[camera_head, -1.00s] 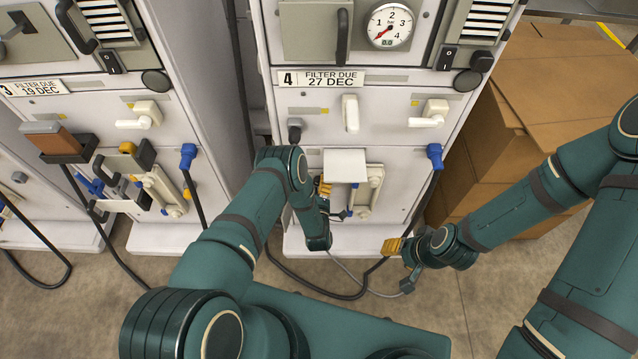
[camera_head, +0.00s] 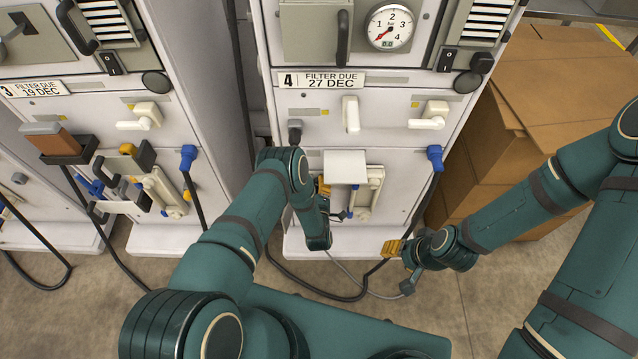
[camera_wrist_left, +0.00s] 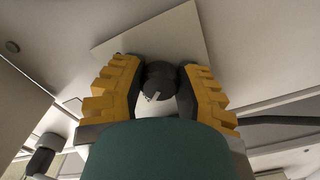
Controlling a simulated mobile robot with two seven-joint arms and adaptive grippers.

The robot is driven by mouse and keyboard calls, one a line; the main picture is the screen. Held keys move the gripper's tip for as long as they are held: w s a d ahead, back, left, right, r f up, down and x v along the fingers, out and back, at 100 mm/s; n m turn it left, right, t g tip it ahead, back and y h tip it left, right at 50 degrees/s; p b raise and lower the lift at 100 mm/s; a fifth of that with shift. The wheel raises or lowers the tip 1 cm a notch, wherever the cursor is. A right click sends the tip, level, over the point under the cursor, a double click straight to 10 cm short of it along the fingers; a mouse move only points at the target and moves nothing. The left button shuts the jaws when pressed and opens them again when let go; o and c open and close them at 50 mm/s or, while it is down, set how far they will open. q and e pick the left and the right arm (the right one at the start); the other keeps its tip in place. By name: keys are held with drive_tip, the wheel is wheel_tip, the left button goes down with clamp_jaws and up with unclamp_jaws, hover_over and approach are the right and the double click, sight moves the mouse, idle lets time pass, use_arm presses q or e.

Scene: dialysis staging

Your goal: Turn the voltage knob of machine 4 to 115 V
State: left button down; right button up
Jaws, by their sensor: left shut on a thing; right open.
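Machine 4 (camera_head: 400,130) stands in the middle of the head view, marked by its "4 FILTER DUE 27 DEC" label (camera_head: 322,79). My left gripper (camera_head: 325,188) is at its lower panel, beside a white plate (camera_head: 345,166). In the left wrist view, the yellow fingers of this gripper (camera_wrist_left: 155,90) are shut on a dark round knob (camera_wrist_left: 159,82), one finger on each side. A pale plate (camera_wrist_left: 160,38) lies behind the knob. My arm hides the knob in the head view, and its setting cannot be read. My right gripper (camera_head: 392,247) is open, low and right of my left gripper.
A blue connector (camera_head: 435,155) with a dark cable is on machine 4's right side. White levers (camera_head: 351,115) stick out above the lower panel. Machine 3 (camera_head: 75,112) stands to the left and cardboard boxes (camera_head: 530,110) to the right. Cables lie on the floor in front.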

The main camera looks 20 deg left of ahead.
use_arm(q)
drive_tip(key=m, duration=0.3)
drive_tip(key=shift+m, duration=0.4)
drive_tip(key=m, duration=0.4)
drive_tip(key=shift+m, duration=0.3)
drive_tip(key=m, duration=0.4)
drive_tip(key=shift+m, duration=0.3)
drive_tip(key=shift+a+m, duration=0.15)
drive_tip(key=shift+m, duration=2.05)
drive_tip(key=c, duration=0.6)
unclamp_jaws()
drive_tip(key=shift+f, duration=0.1)
drive_tip(key=shift+s, duration=0.1)
